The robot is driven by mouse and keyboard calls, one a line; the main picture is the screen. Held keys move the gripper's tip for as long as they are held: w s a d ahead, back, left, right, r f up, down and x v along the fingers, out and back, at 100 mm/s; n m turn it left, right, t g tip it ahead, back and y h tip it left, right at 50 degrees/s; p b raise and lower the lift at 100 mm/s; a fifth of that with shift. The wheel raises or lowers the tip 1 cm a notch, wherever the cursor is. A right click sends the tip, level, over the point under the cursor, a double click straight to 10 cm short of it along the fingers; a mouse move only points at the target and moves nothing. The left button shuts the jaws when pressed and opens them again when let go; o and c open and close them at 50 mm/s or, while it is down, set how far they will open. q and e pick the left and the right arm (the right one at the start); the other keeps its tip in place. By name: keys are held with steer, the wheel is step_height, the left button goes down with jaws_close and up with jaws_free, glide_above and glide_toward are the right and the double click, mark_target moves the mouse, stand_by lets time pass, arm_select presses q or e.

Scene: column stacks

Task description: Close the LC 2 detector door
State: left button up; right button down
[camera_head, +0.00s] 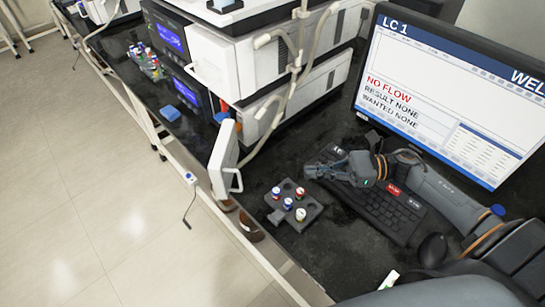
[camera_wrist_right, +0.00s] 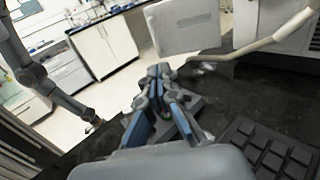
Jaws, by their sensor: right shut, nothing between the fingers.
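A white door panel with a handle (camera_head: 223,158) stands swung open at the front of the instrument stack, edge toward the bench front. It also shows at the top of the right wrist view (camera_wrist_right: 187,22). No LC 2 label is readable. My right gripper (camera_head: 314,170) is shut and empty, above the keyboard's left end, pointing left, apart from the door. Its fingers show in the right wrist view (camera_wrist_right: 158,72).
A dark vial rack (camera_head: 308,213) with several vials lies between the door and the keyboard (camera_head: 375,208). The monitor (camera_head: 440,95) reads LC 1 and NO FLOW. The white instrument stack (camera_head: 285,60) stands behind, with hanging tubes (camera_head: 294,85). Dark benchtop is bare around the rack.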

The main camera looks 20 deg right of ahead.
arm_select(q)
steer(key=shift+s+d+r+p, duration=0.15)
steer(key=shift+r+p, duration=2.15)
steer(key=shift+p, duration=0.1)
arm_select(e)
steer(key=s+x, duration=0.1)
steer(key=x, duration=1.3)
steer(key=shift+a, duration=0.4)
steer(key=shift+a+r, duration=0.1)
steer(key=shift+r, duration=0.05)
